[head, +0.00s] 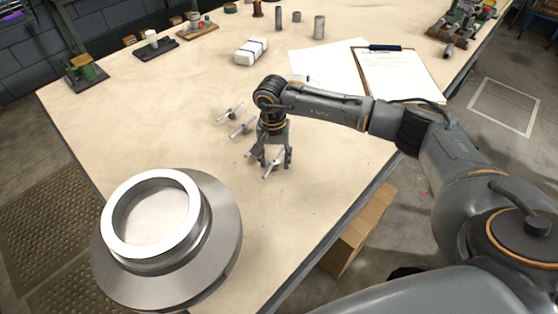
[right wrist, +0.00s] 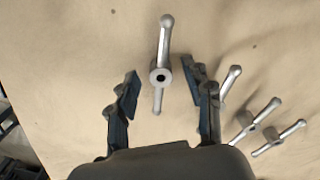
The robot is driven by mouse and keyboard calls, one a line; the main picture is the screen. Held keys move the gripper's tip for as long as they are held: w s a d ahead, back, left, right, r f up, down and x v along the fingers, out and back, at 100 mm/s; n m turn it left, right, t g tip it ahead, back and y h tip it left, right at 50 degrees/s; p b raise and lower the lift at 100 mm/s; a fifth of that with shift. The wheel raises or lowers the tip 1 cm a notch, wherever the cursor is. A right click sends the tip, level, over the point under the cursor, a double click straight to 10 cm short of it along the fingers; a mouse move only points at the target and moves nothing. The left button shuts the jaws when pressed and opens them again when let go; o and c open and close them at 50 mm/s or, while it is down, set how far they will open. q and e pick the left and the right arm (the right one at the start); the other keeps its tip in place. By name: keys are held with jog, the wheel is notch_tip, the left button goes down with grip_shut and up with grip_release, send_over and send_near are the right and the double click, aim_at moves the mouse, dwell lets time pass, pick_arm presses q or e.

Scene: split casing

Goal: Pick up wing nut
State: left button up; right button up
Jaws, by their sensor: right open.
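Several small silver wing nuts lie in a loose row on the table. In the head view one wing nut (head: 230,113) is farthest back, and another wing nut (head: 242,129) is just in front of it. My right gripper (head: 275,163) points down over the near end of the row, open and empty. In the right wrist view the nearest wing nut (right wrist: 160,75) appears between the spread fingers of the gripper (right wrist: 162,76), not gripped. Other wing nuts (right wrist: 250,121) lie to the right, outside the right finger. My left gripper is not in view.
A large metal flanged ring (head: 205,240) stands at the table's near left. A clipboard (head: 400,80), white sheet (head: 318,66), white strapped block (head: 251,51) and metal cylinders (head: 319,27) are farther back. The wooden table (head: 180,110) is clear left of the nuts.

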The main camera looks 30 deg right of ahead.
jog(key=shift+c, duration=0.4)
grip_shut()
jog(key=shift+r, duration=0.1)
